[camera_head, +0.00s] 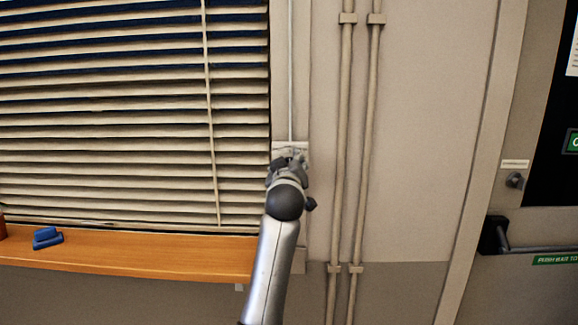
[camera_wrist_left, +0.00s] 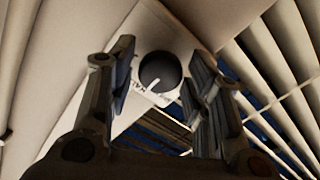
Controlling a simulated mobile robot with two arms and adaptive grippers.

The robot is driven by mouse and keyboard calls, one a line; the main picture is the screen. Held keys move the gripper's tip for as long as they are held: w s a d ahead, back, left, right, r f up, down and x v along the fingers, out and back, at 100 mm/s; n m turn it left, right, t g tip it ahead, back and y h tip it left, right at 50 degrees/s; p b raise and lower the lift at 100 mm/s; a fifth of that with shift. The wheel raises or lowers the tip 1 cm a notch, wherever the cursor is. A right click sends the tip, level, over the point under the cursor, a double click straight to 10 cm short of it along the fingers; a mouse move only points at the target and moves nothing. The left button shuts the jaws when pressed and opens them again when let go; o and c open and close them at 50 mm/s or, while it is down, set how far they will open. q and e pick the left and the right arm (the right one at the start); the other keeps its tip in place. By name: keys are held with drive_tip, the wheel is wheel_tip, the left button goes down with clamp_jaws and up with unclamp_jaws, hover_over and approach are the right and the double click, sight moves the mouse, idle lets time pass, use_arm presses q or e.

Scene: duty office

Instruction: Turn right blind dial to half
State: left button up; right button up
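The blind dial (camera_wrist_left: 160,72) is a dark round knob on a pale plate (camera_wrist_left: 150,28) in the left wrist view. A short white mark shows at the knob's lower-left edge, and small lettering, partly hidden, is on the plate beside it. My left gripper (camera_wrist_left: 161,58) is open, with one finger on each side of the knob. I cannot tell whether either finger touches it. In the head view, my left gripper (camera_head: 288,163) is at the wall plate (camera_head: 292,146) right of the window blind and hides the dial. My right gripper is out of view.
The slatted blind (camera_head: 110,120) is left of the plate, above a wooden sill (camera_head: 130,252) with a blue object (camera_head: 47,238). Two vertical pipes (camera_head: 365,130) run close on the right. A door with a push bar (camera_head: 540,249) is further right.

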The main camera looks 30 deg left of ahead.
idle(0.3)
use_arm(q)
drive_tip(key=v, duration=1.2)
drive_tip(key=shift+w+d+f, duration=0.1)
drive_tip(key=shift+f, duration=0.05)
